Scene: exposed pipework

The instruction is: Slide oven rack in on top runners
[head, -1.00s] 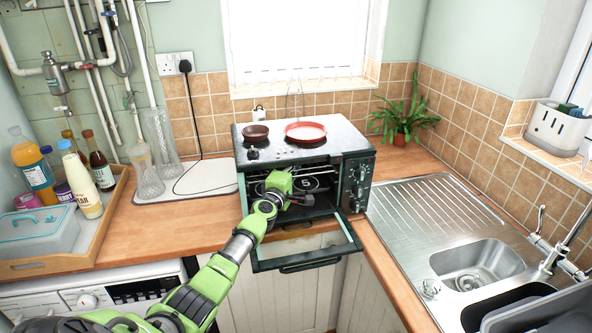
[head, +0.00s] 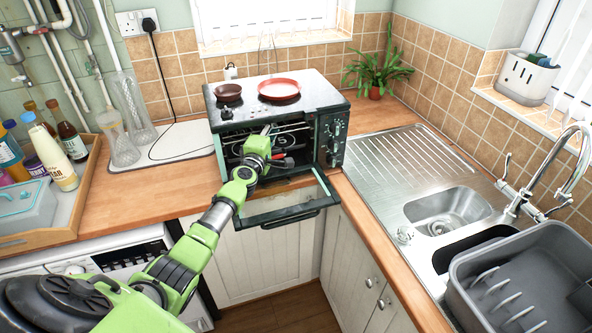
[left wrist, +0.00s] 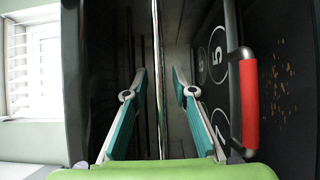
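The toaster oven (head: 222,135) stands on the counter with its glass door (head: 285,206) folded down. Inside, thin metal wires of the oven rack (head: 292,129) show high in the cavity; how it sits on the runners cannot be made out. My left gripper (head: 266,136) is at the oven mouth, above the lowered door. In the left wrist view its two fingers (left wrist: 160,72) are apart, with a thin metal bar (left wrist: 158,35), apparently the rack's edge, running between them without visible gripping. My right gripper is out of view.
A red handle (left wrist: 250,100) on a dark numbered panel lies beside the fingers; it also shows in the head view (head: 283,162). The sink (head: 445,210) is right, bottles in a tray (head: 88,190) left.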

